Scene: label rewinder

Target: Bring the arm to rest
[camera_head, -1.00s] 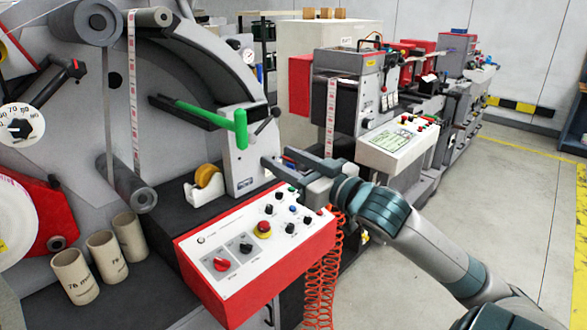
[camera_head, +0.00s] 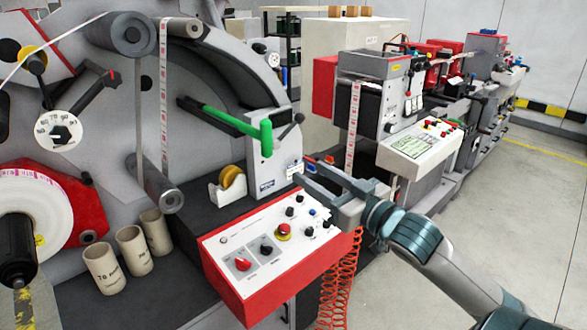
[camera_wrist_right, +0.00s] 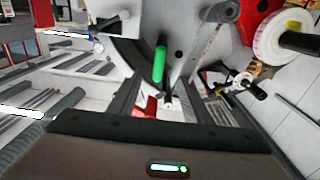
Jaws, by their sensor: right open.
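My right gripper (camera_head: 330,180) comes in from the lower right in the head view, above the back right corner of the red and white control box (camera_head: 270,250). Its two fingers are apart with nothing between them. In the right wrist view the open fingers (camera_wrist_right: 165,105) point toward the machine, with the green handle (camera_wrist_right: 160,63) beyond them. The green handle (camera_head: 225,122) also shows in the head view, left of the gripper and apart from it. My left gripper is in neither view.
Cardboard cores (camera_head: 130,248) stand on the dark ledge at the left. A tape dispenser (camera_head: 229,186) sits behind the control box. Orange coiled cable (camera_head: 338,283) hangs below my right gripper. A second machine (camera_head: 400,130) stands behind. Floor at the right (camera_head: 520,230) is clear.

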